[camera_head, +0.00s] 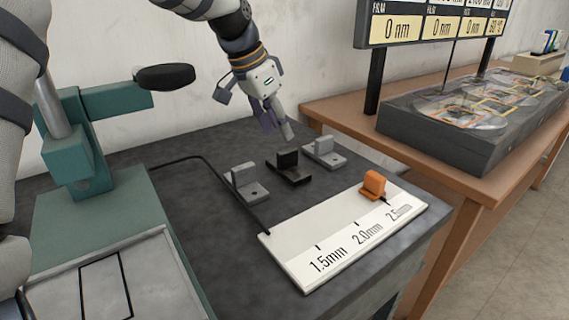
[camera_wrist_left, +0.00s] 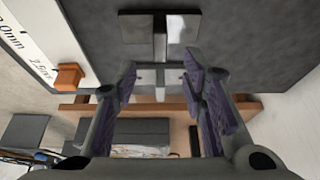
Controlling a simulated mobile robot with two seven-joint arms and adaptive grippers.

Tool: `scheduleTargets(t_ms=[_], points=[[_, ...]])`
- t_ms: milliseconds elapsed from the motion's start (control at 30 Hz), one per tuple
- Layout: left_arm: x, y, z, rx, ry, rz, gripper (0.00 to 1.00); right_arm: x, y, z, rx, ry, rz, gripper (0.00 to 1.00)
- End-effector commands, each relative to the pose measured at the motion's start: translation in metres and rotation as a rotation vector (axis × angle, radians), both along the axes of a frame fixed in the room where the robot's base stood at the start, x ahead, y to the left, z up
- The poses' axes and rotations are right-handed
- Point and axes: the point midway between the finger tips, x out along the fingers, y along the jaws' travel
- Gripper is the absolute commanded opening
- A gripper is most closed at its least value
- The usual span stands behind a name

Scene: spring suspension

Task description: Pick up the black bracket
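The black bracket (camera_head: 289,167) stands on the dark tabletop between two grey brackets. My left gripper (camera_head: 275,130) hangs in the air above and slightly behind it in the head view, fingers pointing down. In the left wrist view my gripper (camera_wrist_left: 160,78) has its fingers spread apart with nothing held. A dark bracket, seemingly the black one (camera_wrist_left: 137,32), lies ahead of the fingertips near the top there. A lighter grey bracket (camera_wrist_left: 147,76) shows beyond the finger gap, partly hidden by the fingers. My right gripper is in neither view.
One grey bracket (camera_head: 244,182) stands left of the black one, another (camera_head: 325,152) right of it, both close. An orange bracket (camera_head: 373,184) sits on the white scale board (camera_head: 300,262). A teal press (camera_head: 100,190) stands at left. A brown table (camera_head: 470,172) lies right.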

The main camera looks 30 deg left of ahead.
Motion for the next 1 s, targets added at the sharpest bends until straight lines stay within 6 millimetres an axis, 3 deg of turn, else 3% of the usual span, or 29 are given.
scheduleTargets(t_ms=[33, 167, 400, 667, 700, 867, 1000], points=[[0.003, -0.002, -0.015, 0.0, 0.013, 0.0, 0.38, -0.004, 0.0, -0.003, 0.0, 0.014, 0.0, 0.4], [0.009, -0.004, -0.029, -0.001, 0.009, 0.0, 0.38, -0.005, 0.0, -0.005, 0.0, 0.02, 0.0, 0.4], [0.023, -0.01, -0.071, 0.0, 0.011, 0.0, 0.38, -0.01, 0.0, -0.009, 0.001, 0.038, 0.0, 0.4], [0.026, -0.011, -0.075, 0.0, 0.002, 0.001, 0.38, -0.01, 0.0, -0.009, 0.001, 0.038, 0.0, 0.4], [0.026, -0.011, -0.075, 0.0, 0.002, 0.001, 0.36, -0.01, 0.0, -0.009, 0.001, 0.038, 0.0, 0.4], [0.026, -0.011, -0.075, 0.0, 0.002, 0.001, 0.0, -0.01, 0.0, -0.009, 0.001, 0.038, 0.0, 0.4], [0.026, -0.011, -0.075, 0.0, 0.002, 0.001, 0.0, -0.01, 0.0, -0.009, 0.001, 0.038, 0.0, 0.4]])
